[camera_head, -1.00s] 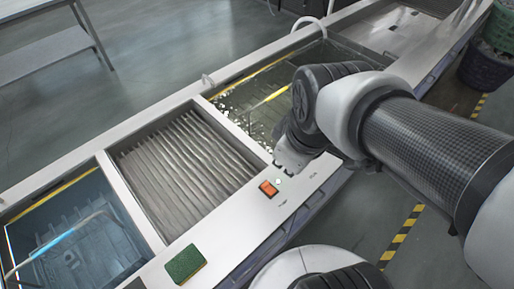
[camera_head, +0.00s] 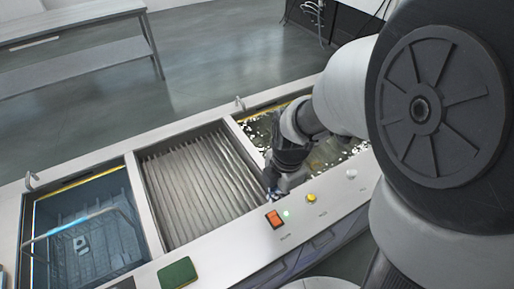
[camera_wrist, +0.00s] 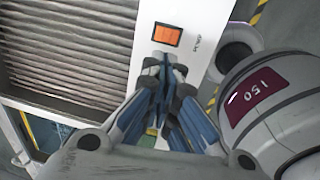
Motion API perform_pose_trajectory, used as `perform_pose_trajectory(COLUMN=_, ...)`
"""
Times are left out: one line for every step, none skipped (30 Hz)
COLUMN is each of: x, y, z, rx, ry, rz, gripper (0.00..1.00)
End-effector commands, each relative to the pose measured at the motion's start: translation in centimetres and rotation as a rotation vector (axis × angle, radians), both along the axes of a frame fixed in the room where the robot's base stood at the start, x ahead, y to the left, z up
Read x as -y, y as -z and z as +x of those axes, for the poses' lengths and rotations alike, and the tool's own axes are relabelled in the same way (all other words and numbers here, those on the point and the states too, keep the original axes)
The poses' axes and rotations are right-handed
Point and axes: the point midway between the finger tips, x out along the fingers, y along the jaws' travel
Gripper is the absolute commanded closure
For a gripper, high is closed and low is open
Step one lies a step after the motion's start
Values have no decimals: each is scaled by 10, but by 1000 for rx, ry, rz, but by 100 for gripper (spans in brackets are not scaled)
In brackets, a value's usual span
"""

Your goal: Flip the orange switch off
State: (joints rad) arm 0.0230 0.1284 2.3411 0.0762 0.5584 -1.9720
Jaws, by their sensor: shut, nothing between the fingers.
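The orange switch (camera_head: 275,219) is a small orange rocker in a dark frame on the tank's pale front ledge. It also shows near the top of the wrist view (camera_wrist: 166,35). My gripper (camera_head: 271,193) is shut and empty, just beyond the switch in the head view, close to the ledge's inner edge. In the wrist view its closed blue-grey fingertips (camera_wrist: 166,64) point at the switch and end just short of it in the picture. I cannot tell their height above the ledge.
A yellow button (camera_head: 312,198) and a white knob (camera_head: 351,174) sit right of the switch. A green sponge (camera_head: 178,273) lies on the ledge at left. Behind the ledge are a ribbed basin (camera_head: 200,182), a blue basket tank (camera_head: 88,235) and a water-filled tank (camera_head: 330,152).

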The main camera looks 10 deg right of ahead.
Motion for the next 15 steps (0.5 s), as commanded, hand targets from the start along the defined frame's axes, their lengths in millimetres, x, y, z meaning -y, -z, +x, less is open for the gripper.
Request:
perform_pose_trajectory(x=0, y=0, z=0, rx=0, ry=0, rz=0, gripper=100)
perform_pose_trajectory(x=0, y=0, z=0, rx=0, ry=0, rz=0, gripper=100)
perform_pose_trajectory(x=0, y=1, z=0, rx=0, ry=1, rz=0, gripper=100)
perform_pose_trajectory(x=0, y=2, z=0, rx=-1, ry=1, rz=0, gripper=100)
perform_pose_trajectory(x=0, y=3, z=0, rx=-1, ry=1, rz=0, gripper=100)
perform_pose_trajectory(x=0, y=6, z=0, rx=-2, ry=1, rz=0, gripper=100)
perform_pose_trajectory(x=0, y=10, z=0, rx=-2, ry=1, rz=0, gripper=100)
perform_pose_trajectory(x=-1, y=13, z=0, rx=-3, ry=1, rz=0, gripper=100)
perform_pose_trajectory(x=-1, y=20, z=1, rx=-3, ry=1, rz=0, gripper=100)
perform_pose_trajectory(x=-1, y=25, z=1, rx=-4, ry=1, rz=0, gripper=100)
perform_pose_trajectory(x=-1, y=31, z=2, rx=-5, ry=1, rz=0, gripper=100)
perform_pose_trajectory(x=-1, y=40, z=3, rx=-5, ry=1, rz=0, gripper=100)
perform_pose_trajectory(x=-2, y=46, z=3, rx=-6, ry=1, rz=0, gripper=100)
perform_pose_trajectory(x=-2, y=53, z=4, rx=-5, ry=1, rz=0, gripper=100)
perform_pose_trajectory(x=-2, y=62, z=5, rx=-6, ry=0, rz=0, gripper=100)
